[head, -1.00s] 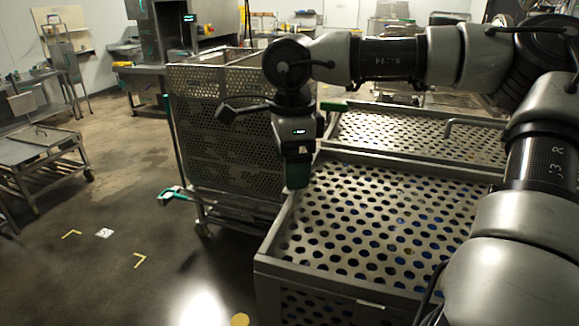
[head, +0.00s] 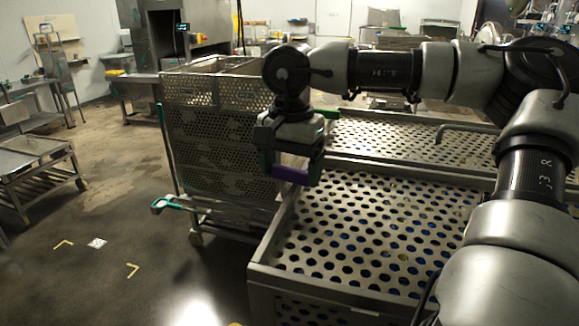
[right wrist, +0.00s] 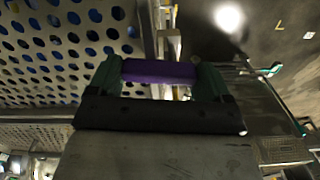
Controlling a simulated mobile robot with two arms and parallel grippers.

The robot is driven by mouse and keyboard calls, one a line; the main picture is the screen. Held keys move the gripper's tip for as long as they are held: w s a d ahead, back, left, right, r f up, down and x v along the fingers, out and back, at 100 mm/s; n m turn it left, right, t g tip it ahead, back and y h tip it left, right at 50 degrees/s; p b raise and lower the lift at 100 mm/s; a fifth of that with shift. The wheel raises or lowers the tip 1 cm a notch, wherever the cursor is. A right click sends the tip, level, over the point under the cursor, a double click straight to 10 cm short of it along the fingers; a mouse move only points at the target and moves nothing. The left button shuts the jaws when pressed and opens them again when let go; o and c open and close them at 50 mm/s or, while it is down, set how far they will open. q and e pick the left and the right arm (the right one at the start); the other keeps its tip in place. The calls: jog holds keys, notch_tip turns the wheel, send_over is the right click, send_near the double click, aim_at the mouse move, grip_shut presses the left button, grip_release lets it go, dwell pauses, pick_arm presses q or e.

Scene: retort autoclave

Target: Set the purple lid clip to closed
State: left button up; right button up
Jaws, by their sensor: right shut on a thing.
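In the right wrist view the purple clip (right wrist: 158,71) lies across between the two green fingers. My right gripper (head: 290,170) is shut on the clip, one finger at each end of it. I cannot tell whether the clip is latched. My left gripper is not in view.
A second perforated basket (head: 415,142) is behind. A low metal trolley (head: 40,165) stands at the left. The floor between is clear.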

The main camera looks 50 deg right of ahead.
aim_at(291, 168)
jog(key=shift+w+d+r+n, duration=0.1)
jog(key=shift+n, duration=0.8)
jog(key=o, duration=0.8)
jog(key=shift+r, duration=0.45)
notch_tip(291, 168, up, 10)
jog(key=shift+f+b, duration=0.1)
jog(key=shift+b, duration=0.65)
